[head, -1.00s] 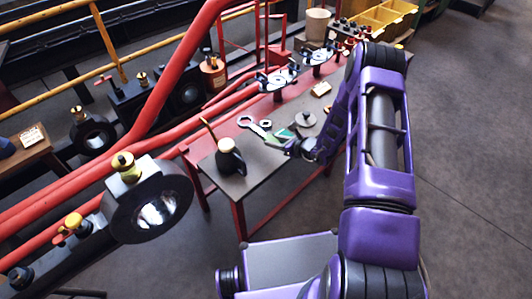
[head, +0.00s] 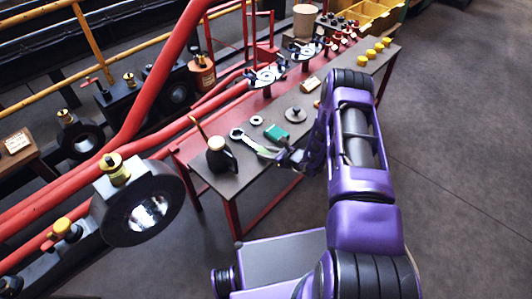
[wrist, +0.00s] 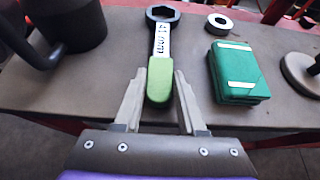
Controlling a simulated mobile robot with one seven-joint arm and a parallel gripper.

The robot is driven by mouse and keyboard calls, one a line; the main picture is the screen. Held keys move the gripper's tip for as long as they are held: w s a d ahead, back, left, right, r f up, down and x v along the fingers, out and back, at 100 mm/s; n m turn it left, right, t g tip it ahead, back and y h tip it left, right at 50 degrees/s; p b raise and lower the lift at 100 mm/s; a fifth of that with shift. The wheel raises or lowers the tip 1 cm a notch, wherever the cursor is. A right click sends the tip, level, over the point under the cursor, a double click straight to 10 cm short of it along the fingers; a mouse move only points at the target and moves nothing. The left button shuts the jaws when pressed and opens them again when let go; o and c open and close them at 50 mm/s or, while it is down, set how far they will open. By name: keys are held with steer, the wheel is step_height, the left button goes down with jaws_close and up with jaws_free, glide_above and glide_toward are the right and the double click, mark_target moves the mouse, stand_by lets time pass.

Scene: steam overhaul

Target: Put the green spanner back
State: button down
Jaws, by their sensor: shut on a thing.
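The green spanner has a green handle, a pale shaft with dark lettering and a dark ring end. It shows in the wrist view (wrist: 161,78) and in the head view (head: 248,141). My gripper (wrist: 160,96) is shut on its green handle, with one finger at each side. In the head view my gripper (head: 286,159) is at the table's near side. The ring end points away from my gripper, toward the far side of the table. I cannot tell whether the spanner touches the tabletop or is just above it.
On the grey table (head: 208,176) stand a dark oil can (head: 222,157), a green box (head: 276,133), a steel ring (head: 257,120) and a round lidded piece (head: 296,115). Red pipes (head: 60,195) run along the left. Yellow bins (head: 378,14) are at the back. Floor on the right is clear.

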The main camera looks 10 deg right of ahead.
steer(key=shift+c, duration=2.4)
jaws_free()
steer(key=shift+f, duration=0.1)
steer(key=shift+r, duration=0.2)
steer(key=p+v, duration=0.1)
steer(key=v, duration=1.1)
